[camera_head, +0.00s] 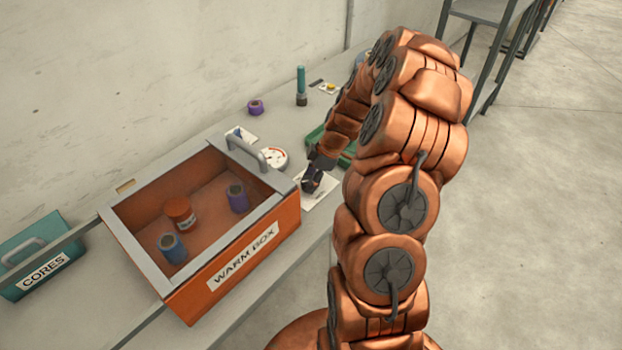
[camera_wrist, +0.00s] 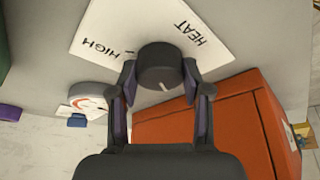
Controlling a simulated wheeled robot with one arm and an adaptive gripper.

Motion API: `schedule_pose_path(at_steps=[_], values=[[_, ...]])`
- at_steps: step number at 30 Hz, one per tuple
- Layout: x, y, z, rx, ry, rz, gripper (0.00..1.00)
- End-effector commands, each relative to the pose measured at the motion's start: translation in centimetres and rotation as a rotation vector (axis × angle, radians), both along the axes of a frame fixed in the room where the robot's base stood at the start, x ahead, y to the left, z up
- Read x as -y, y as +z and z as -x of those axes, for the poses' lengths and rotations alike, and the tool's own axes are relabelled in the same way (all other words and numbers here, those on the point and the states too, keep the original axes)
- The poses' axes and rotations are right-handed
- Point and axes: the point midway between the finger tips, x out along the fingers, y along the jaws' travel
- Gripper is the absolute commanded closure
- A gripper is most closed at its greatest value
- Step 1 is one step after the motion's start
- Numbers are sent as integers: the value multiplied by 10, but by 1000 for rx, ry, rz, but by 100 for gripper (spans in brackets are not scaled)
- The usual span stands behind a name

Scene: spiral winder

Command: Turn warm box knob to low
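The warm box knob (camera_wrist: 158,66) is dark and round, with a short white mark that points to the bottom of the wrist view, slightly right. It sits on a white plate (camera_wrist: 190,25) printed HEAT and HIGH; I see no LOW label. My gripper (camera_wrist: 160,78) has one finger at each side of the knob, and both fingertips appear to touch it. In the head view my gripper (camera_head: 312,183) is down at the plate (camera_head: 325,190), just right of the orange warm box (camera_head: 240,262), and hides most of the knob.
The open warm box holds a blue spool (camera_head: 172,248), an orange jar (camera_head: 180,212) and a purple spool (camera_head: 238,198). Its handle (camera_head: 248,153) rises close to my gripper. A dial gauge (camera_head: 273,158) and a green tray (camera_head: 345,158) are behind. A teal CORES bin (camera_head: 35,235) is at left.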

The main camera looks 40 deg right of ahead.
Motion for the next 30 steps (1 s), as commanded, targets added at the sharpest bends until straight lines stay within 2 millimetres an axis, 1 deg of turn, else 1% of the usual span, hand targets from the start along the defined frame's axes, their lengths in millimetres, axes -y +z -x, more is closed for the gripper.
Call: schedule_pose_path(at_steps=[1,8,14,20,26,30], values=[[0,0,0,-1,0,0,63],[0,0,0,-1,0,0,87],[-1,-1,1,-2,-13,-1,87],[-2,-4,1,-2,-82,-2,87],[-2,-5,2,0,-224,-1,87],[-2,-6,2,0,-353,-2,87]])
